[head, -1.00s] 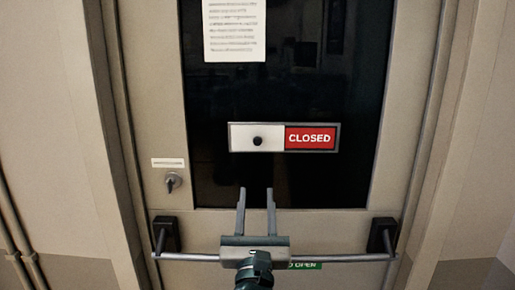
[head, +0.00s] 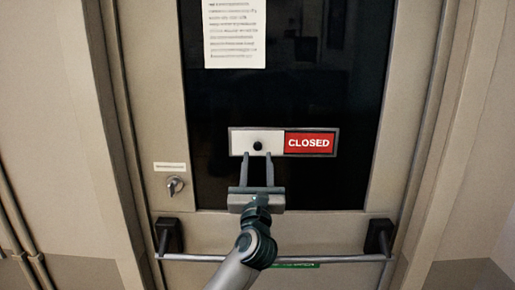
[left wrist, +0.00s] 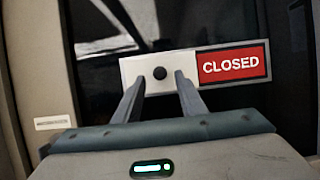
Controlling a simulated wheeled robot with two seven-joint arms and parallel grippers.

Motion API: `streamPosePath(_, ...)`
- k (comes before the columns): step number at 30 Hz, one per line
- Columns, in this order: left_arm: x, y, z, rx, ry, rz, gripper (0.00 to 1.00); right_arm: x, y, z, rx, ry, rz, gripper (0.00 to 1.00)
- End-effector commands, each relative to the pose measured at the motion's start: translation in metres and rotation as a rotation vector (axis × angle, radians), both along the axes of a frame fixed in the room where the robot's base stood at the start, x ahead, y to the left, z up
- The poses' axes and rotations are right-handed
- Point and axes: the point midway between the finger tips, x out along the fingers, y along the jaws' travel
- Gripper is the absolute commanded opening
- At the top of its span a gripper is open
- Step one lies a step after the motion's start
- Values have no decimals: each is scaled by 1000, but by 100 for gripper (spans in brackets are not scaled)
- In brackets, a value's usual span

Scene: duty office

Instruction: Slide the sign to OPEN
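The sign (head: 310,143) on the door's dark window reads CLOSED in white on red at its right half. Its left half is a white slider plate (head: 236,142) with a black knob (head: 258,146). My left gripper (head: 257,156) is open, its two fingers pointing up at the sign, one on each side of the knob just below it in the head view. In the left wrist view the knob (left wrist: 160,73) appears between and slightly beyond the open fingertips (left wrist: 160,80). I cannot tell whether the fingers touch the plate. My right gripper is not in view.
A printed paper (head: 235,34) is fixed to the window above the sign. A lock with a key (head: 175,186) is at the left below a small label. A push bar (head: 340,259) with dark end brackets crosses the door below, near my arm.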

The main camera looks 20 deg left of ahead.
Motion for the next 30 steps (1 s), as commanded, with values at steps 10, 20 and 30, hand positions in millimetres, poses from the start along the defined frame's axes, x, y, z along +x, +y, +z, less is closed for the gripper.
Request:
streamPosePath(10, 30, 9, 13, 1, 0, 0, 37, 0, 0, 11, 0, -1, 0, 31)
streamPosePath(20, 32, 9, 13, 0, 0, 0, 37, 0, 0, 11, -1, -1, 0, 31)
streamPosePath(30, 31, 9, 13, 0, 0, 0, 0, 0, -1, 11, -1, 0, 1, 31)
